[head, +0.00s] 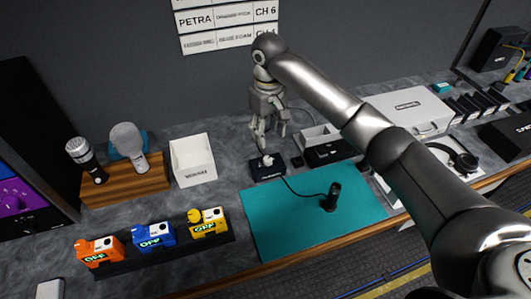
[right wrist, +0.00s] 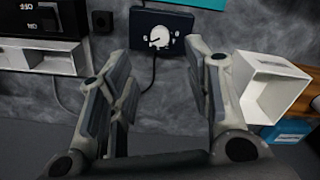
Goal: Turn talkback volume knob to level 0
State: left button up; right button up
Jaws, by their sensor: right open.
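The talkback box is a small dark box (head: 268,172) on the grey counter, just behind the teal mat. Its white knob (head: 267,160) sits on top. In the right wrist view the box (right wrist: 178,22) is at the top centre, with the knob (right wrist: 158,36) facing the camera and white marks around it. The knob's level is too small to read. My right gripper (head: 270,140) is open and empty, pointing down just behind and above the box. In the right wrist view its fingers are spread either side, with the knob beyond their tips, apart from them. My left gripper is not in view.
A white bin (head: 193,160) stands left of the box. The wall rises close behind.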

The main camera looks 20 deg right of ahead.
aim_at(268, 159)
notch_tip(268, 159, down, 9)
jog(key=shift+f+p, duration=0.1)
jog(key=shift+p, duration=0.85)
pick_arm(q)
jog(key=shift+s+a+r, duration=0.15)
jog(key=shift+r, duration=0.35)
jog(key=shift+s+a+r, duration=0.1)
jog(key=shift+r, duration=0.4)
pick_arm(e)
jog(key=shift+f, duration=0.65)
grip_shut()
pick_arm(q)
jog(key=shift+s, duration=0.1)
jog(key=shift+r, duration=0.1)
pick_arm(e)
jog(key=shift+r, duration=0.1)
